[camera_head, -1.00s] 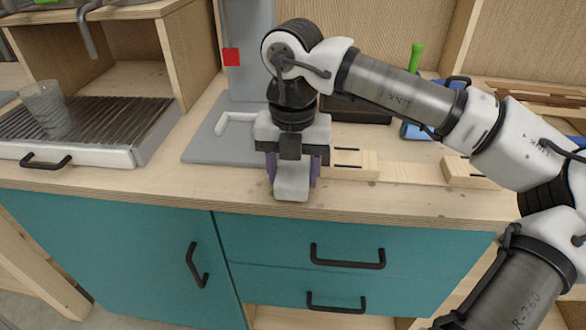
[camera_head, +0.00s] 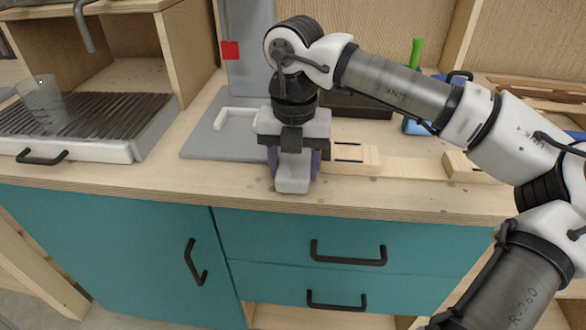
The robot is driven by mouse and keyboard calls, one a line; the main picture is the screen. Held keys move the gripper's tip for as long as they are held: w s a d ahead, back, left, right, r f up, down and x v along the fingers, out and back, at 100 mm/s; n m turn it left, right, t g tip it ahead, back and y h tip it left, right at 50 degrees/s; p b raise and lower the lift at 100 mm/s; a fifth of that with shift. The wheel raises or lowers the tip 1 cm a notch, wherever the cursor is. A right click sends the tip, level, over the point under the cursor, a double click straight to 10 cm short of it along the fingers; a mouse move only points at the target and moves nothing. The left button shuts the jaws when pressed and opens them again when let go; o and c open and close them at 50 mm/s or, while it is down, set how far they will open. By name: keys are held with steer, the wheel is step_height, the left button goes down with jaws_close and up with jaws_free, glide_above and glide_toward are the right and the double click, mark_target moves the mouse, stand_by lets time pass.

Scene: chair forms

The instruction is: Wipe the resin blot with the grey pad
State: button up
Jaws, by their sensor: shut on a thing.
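My gripper (camera_head: 293,168) points down over the front part of the wooden counter (camera_head: 225,183), right of the grey plate. Its purple fingers are shut on the grey pad (camera_head: 293,178). The pad hangs down at the counter top, close to the front edge; I cannot tell for sure whether it touches the wood. The resin blot cannot be made out for certain. Small dark spots show on the wood right of the pad, and the gripper hides the wood behind it.
A grey plate (camera_head: 200,145) with a white handle-like piece lies left of my gripper. Pale wooden pieces (camera_head: 355,157) lie on the right. A drip tray (camera_head: 90,125) with a clear cup (camera_head: 45,103) stands far left. Teal drawers (camera_head: 345,232) with black handles are below the counter.

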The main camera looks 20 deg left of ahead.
steer(key=shift+w+a, duration=0.25)
steer(key=shift+w, duration=0.5)
steer(key=shift+w+a, duration=0.2)
steer(key=shift+w, duration=0.5)
steer(key=shift+w+a+r, duration=0.1)
steer(key=shift+w+r, duration=0.2)
steer(key=shift+w, duration=0.55)
steer(key=shift+f, duration=0.1)
steer(key=shift+s+d+f+b, duration=0.2)
steer(key=shift+s+b, duration=0.1)
steer(key=shift+s, duration=0.4)
steer(key=shift+s+d+f+b, duration=0.15)
steer(key=shift+s+b, duration=0.1)
steer(key=shift+s, duration=0.45)
steer(key=shift+s+d+r+b, duration=0.1)
steer(key=shift+s+d+b, duration=0.1)
steer(key=shift+s, duration=0.7)
steer(key=shift+s+d+b, duration=0.15)
steer(key=shift+s+d, duration=0.05)
steer(key=shift+s, duration=0.65)
steer(key=shift+r, duration=0.1)
steer(key=shift+r+p, duration=2)
steer(key=shift+r, duration=0.95)
